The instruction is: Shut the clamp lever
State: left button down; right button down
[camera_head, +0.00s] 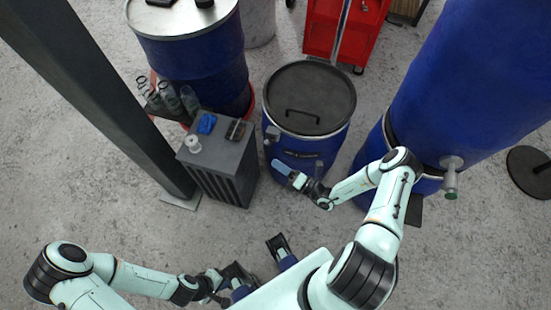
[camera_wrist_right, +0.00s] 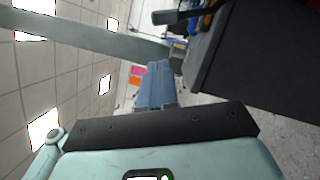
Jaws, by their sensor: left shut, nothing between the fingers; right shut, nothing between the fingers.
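The blue drum (camera_head: 312,140) with a black lid stands upright at the middle of the head view. A small grey piece (camera_head: 272,133) at its left rim looks like the clamp lever. It is too small to tell how far it is swung. My right gripper (camera_head: 277,164) is shut and empty just below that piece, close to the drum's left front side; I cannot tell if it touches. Its blue fingers also show together in the right wrist view (camera_wrist_right: 156,83), where I cannot make out the lever. My left gripper (camera_head: 242,292) is shut and empty, low near my base.
A dark grey ribbed cabinet (camera_head: 226,166) stands left of the drum, bearing small items. A dark post (camera_head: 95,85) rises further left. Larger blue drums stand behind (camera_head: 197,65) and at right (camera_head: 470,80). A red cart (camera_head: 345,30) is at the back. The left floor is clear.

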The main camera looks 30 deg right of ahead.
jog(key=v, duration=0.8)
jog(key=shift+d, duration=0.25)
